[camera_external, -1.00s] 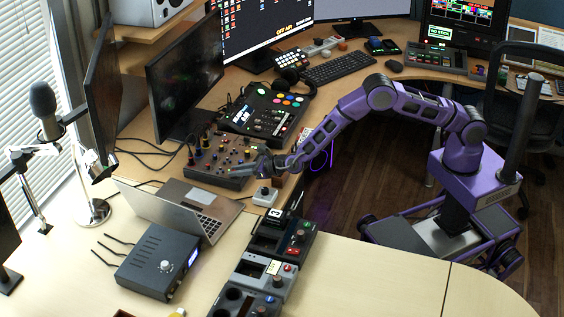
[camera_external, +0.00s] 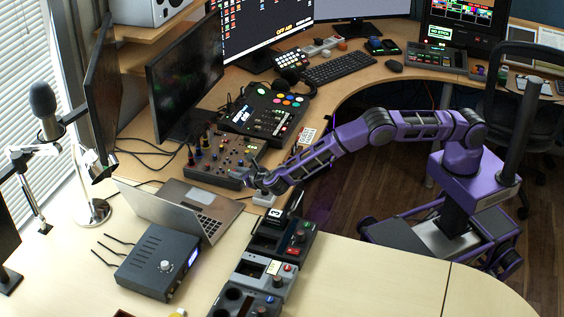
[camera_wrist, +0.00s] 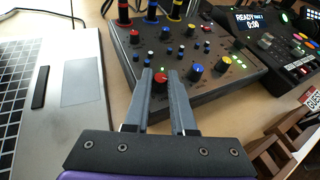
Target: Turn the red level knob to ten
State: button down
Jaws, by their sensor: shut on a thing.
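The red level knob (camera_wrist: 161,77) is at the near edge of a dark grey panel of knobs (camera_wrist: 205,85). In the wrist view my gripper (camera_wrist: 161,80) has its two grey fingers on either side of the red knob, shut on it. The knob's top shows between the fingertips. Its scale marks are too small to read. In the outside view my gripper (camera_external: 250,178) is at the near right corner of the panel (camera_external: 222,158), and the knob cannot be made out there.
An open laptop (camera_external: 195,208) is just left. A small white box (camera_external: 265,197) sits near the desk edge. A mixer (camera_external: 265,112) is behind.

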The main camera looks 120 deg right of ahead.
jog(key=shift+w+m+g+h+b, duration=0.1)
jog(key=shift+m+g+h+b, duration=0.2)
jog(key=shift+m+g+b, duration=0.25)
jog(key=c, duration=0.8)
grip_release()
jog(key=shift+o, duration=0.2)
jog(key=shift+a+r, duration=0.1)
jog(key=p+v, duration=0.2)
jog(key=v, duration=1.5)
jog(key=shift+r, duration=0.2)
jog(key=shift+a, duration=0.1)
